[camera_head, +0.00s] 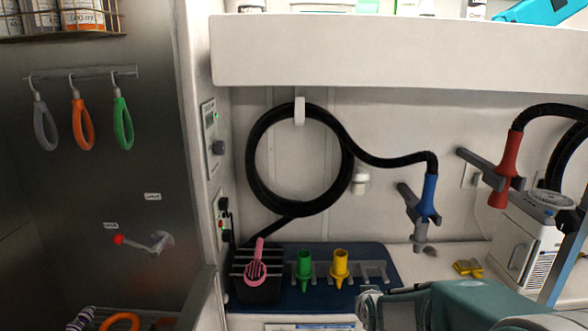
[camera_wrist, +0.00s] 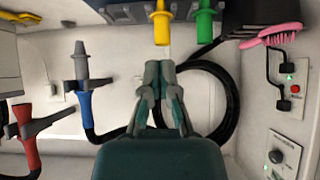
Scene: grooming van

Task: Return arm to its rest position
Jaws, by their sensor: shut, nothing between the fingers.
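My gripper (camera_wrist: 160,72) shows in the wrist view with its grey-green fingertips together and nothing between them. It points toward the wall with the coiled black hose (camera_wrist: 222,105), which appears behind the fingers. The wrist view is upside down compared with the head view. In the head view, part of my teal arm (camera_head: 475,303) lies across the lower right, in front of the counter.
A yellow nozzle (camera_head: 340,268) and a green nozzle (camera_head: 304,270) stand on the blue mat (camera_head: 385,262), beside a black block holding a pink brush (camera_head: 256,268). Blue (camera_head: 429,196) and red (camera_head: 506,168) hose handles hang at right. A white shelf (camera_head: 400,55) overhangs.

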